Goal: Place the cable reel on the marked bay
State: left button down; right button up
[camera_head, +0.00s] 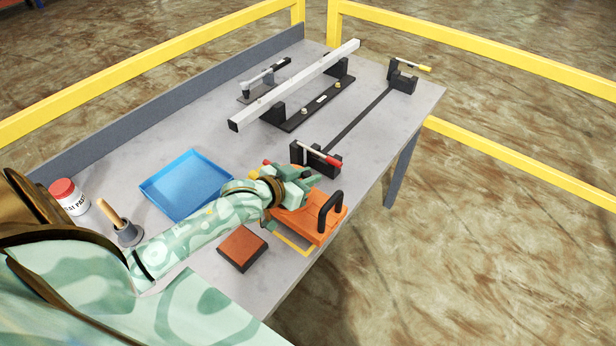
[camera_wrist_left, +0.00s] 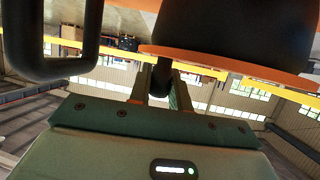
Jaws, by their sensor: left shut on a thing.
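The cable reel (camera_head: 308,224) is orange with a black handle (camera_head: 330,208). It sits at or just above the table's front right edge, and I cannot tell whether it touches. A yellow outline, the marked bay (camera_head: 291,244), shows partly from under its near side; the rest is hidden. My left gripper (camera_head: 284,194) is shut on the reel and hides its left part. In the left wrist view the reel's orange flange (camera_wrist_left: 225,62) and black hub fill the top, with a dark piece between my fingers (camera_wrist_left: 162,88). My right gripper is not in view.
A black clamp (camera_head: 318,158) stands close behind the reel. A long bar (camera_head: 298,84) lies farther back.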

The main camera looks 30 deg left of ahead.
pick_arm(q)
notch_tip(320, 180, down, 2)
jog(key=shift+f+b, duration=0.25)
jog(key=shift+b, duration=0.1)
jog(key=shift+r, duration=0.1)
jog(key=c, duration=1.3)
grip_release()
jog(key=shift+d+f, duration=0.1)
jog(key=shift+f, duration=0.1)
jog(key=shift+s, duration=0.1)
jog(key=shift+s+r, duration=0.25)
jog(key=p+v, duration=0.2)
jog(key=v, duration=0.9)
jog(key=shift+p, duration=0.35)
jog(key=shift+s+r, duration=0.1)
jog(key=shift+s, duration=0.05)
